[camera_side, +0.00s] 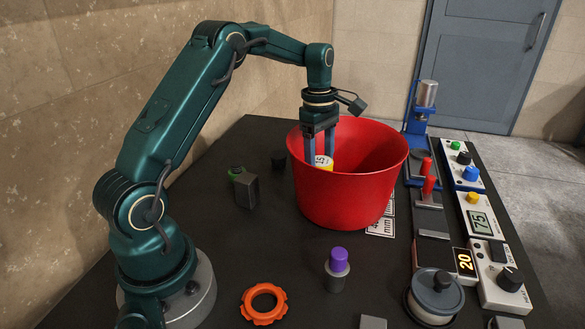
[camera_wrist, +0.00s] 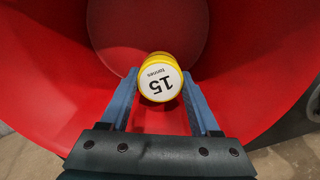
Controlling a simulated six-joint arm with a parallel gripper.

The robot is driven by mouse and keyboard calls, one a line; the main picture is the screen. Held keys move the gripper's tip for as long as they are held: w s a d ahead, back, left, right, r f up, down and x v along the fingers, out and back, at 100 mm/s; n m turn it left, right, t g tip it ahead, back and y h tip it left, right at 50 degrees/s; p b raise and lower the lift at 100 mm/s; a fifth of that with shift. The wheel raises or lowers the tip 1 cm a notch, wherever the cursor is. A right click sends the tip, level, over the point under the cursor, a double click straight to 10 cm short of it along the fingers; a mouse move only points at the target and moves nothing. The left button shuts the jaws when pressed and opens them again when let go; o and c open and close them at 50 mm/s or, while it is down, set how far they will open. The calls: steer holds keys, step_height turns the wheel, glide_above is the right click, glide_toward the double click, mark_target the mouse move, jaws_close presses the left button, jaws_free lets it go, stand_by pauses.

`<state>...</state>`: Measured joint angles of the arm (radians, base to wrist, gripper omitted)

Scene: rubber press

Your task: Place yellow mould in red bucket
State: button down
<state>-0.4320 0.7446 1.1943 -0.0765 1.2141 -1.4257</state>
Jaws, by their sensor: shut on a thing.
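In the side view, the mould (camera_side: 323,162) shows at my gripper (camera_side: 320,160), just inside the near rim of the red bucket (camera_side: 345,197). The bucket's near wall hides the lower part of the mould and the fingertips. In the wrist view, the bucket's red inside (camera_wrist: 260,60) surrounds the mould. I cannot tell whether the mould touches the bucket's floor.
An orange ring (camera_side: 263,304) and a purple-topped part (camera_side: 338,268) stand in front of the bucket. A dark block with a green button (camera_side: 243,187) is to its left. Control boxes (camera_side: 480,215) and a blue press (camera_side: 420,115) are to its right.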

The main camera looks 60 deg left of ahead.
steer(key=shift+f, duration=2.25)
steer(key=shift+f, duration=0.1)
steer(key=shift+c, duration=0.6)
jaws_free()
